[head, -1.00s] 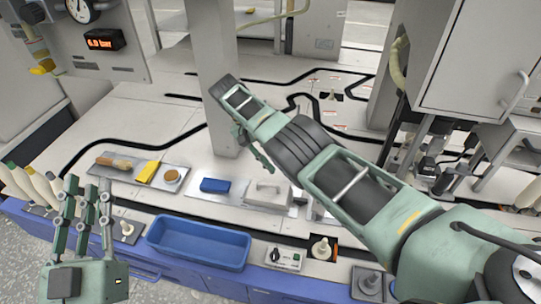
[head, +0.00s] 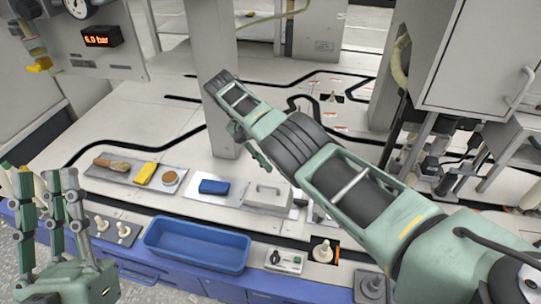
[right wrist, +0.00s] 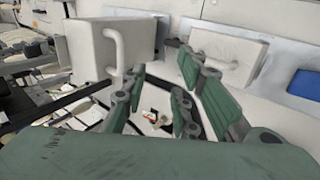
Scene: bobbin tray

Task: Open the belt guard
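A white cover with a bar handle (right wrist: 105,45) stands in the right wrist view; it looks like the belt guard, though I cannot be certain. In the head view my right arm hides most of that area. My right gripper (right wrist: 155,95) is open and empty, its fingers spread below the cover's handle; I cannot tell whether one touches it. In the head view that gripper is mostly hidden behind my right arm. My left gripper (head: 45,185) is open and empty at the lower left, fingers up, away from the cover.
A pale grey block with a handle (head: 268,194) sits beside a blue block (head: 214,187). A blue tray (head: 196,262) lies at the bench front, near a small switch box (head: 285,260). A brush (head: 112,164) and yellow cloth (head: 145,173) lie left. A grey cabinet (head: 460,60) stands right.

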